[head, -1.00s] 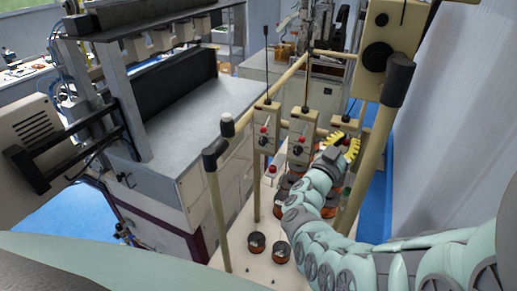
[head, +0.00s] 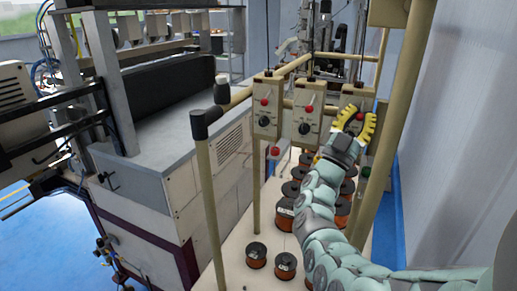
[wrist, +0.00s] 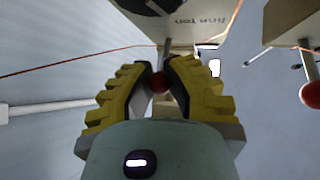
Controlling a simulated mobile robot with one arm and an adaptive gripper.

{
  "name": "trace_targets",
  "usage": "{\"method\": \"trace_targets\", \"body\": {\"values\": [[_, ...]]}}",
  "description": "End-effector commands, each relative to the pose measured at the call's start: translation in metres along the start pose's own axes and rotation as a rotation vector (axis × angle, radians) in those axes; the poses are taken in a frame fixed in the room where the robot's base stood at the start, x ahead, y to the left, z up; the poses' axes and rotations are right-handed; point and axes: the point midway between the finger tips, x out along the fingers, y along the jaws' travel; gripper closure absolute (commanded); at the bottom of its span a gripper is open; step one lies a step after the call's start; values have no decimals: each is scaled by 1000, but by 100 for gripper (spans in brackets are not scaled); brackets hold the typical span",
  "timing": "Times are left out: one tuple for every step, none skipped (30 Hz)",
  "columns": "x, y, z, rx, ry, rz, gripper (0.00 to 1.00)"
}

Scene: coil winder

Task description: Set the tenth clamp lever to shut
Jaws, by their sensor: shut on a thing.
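My gripper (head: 357,124) has yellow ribbed fingers and is at the rightmost of three beige control boxes (head: 353,98) in the head view. In the wrist view my gripper (wrist: 166,72) is shut on a clamp lever, whose red ball knob (wrist: 158,83) shows between the fingers. The lever's thin metal rod runs up from the knob to a beige box (wrist: 178,25). The fingers hide part of the knob. A neighbouring lever's red knob (wrist: 311,94) hangs free at the right. I cannot read any lever number.
Two other boxes, the left (head: 266,108) and the middle (head: 308,112), carry red knobs and black dials. Copper wire spools (head: 257,254) stand on the pale base below. A beige post (head: 402,130) rises close to the right of my gripper. A grey machine (head: 150,150) stands at left.

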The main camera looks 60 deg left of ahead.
Motion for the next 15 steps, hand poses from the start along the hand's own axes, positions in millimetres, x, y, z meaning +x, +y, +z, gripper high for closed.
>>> {"method": "trace_targets", "body": {"values": [[-3,2,4,2,11,2,100],[-3,2,4,4,16,3,100],[-3,2,4,5,23,3,100],[-3,2,4,7,27,3,100],[-2,2,4,7,31,3,100],[-2,1,3,9,35,3,100],[-2,1,3,9,37,3,100],[-2,1,3,10,40,3,100],[-1,1,3,10,42,2,100],[-1,1,3,11,43,2,100],[-1,1,3,11,44,2,100],[-1,1,2,11,44,2,100],[-1,1,2,11,44,2,100],[-1,1,2,11,44,2,100],[-1,1,2,11,44,2,100]]}}
